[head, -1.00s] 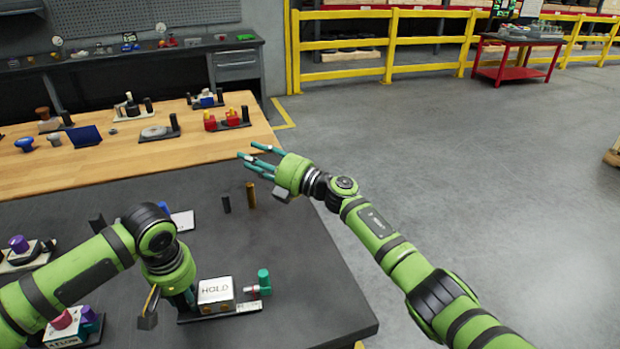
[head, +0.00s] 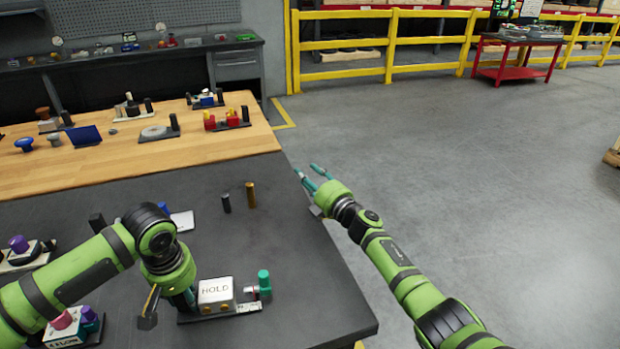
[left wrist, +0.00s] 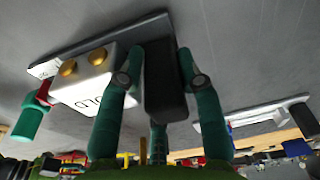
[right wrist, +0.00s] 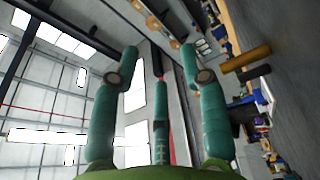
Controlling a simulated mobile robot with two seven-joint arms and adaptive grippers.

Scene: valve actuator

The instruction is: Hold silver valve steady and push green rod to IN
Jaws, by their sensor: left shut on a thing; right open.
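The silver-white valve block (head: 216,291), marked HOLD, sits on a dark base plate near the front of the dark table. It also shows in the left wrist view (left wrist: 88,85), with two brass buttons. The green rod (head: 264,279) stands upright at the block's right side on a red and silver joint; it also shows in the left wrist view (left wrist: 30,122). My left gripper (left wrist: 160,58) is shut on the black post (left wrist: 164,85) beside the block on the same plate. My right gripper (head: 308,173) is open and empty, beyond the table's right edge, away from the valve.
A black peg (head: 226,203) and a brass peg (head: 250,194) stand mid-table. Purple and pink-knobbed fixtures lie at left; a wooden bench (head: 220,150) with more fixtures is behind. The table right of the valve is clear.

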